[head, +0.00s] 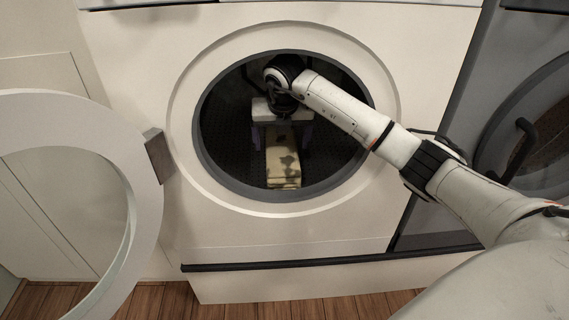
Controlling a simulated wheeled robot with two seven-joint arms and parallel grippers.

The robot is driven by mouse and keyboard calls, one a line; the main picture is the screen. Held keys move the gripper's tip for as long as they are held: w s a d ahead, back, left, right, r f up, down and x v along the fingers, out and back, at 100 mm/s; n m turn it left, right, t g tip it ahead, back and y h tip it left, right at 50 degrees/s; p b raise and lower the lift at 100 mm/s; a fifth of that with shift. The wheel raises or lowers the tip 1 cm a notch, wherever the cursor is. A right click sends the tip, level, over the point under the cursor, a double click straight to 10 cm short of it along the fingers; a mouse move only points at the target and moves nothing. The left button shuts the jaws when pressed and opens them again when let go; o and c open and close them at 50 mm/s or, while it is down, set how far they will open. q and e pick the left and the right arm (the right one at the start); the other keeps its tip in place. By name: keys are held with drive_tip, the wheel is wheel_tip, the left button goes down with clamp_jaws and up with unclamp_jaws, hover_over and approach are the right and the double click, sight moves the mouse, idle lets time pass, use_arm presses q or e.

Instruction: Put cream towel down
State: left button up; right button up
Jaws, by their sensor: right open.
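The cream towel (283,172) lies folded on the floor of the drum, inside the white washing machine (290,232). My right arm reaches through the round opening from the right. My right gripper (282,145) is inside the drum, pointing down, with its two fingers apart on either side of the towel's far part. Shadow falls on the towel, and I cannot tell whether the fingers touch it. The towel's far end is hidden under the gripper body. My left gripper is not in view.
The machine's round door (150,195) stands open on the left. A grey machine (440,110) with a round door stands on the right. Wooden floor (150,298) shows below.

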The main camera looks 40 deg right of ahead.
sight(283, 172)
drive_tip(key=s+a, duration=0.1)
drive_tip(key=s, duration=0.2)
drive_tip(key=s+a+p, duration=0.1)
drive_tip(key=s+a, duration=0.1)
drive_tip(key=s, duration=0.1)
drive_tip(key=s+a+p, duration=0.1)
drive_tip(key=s+a, duration=0.1)
drive_tip(key=s, duration=0.1)
drive_tip(key=shift+s+a+f, duration=0.1)
drive_tip(key=shift+a+f, duration=0.15)
drive_tip(key=shift+f, duration=0.05)
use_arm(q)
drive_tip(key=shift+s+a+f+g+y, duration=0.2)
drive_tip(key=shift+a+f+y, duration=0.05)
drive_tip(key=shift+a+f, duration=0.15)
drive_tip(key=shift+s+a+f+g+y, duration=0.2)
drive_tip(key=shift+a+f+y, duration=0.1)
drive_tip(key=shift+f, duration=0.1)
use_arm(e)
drive_tip(key=shift+s+a, duration=0.15)
drive_tip(key=shift+s, duration=0.05)
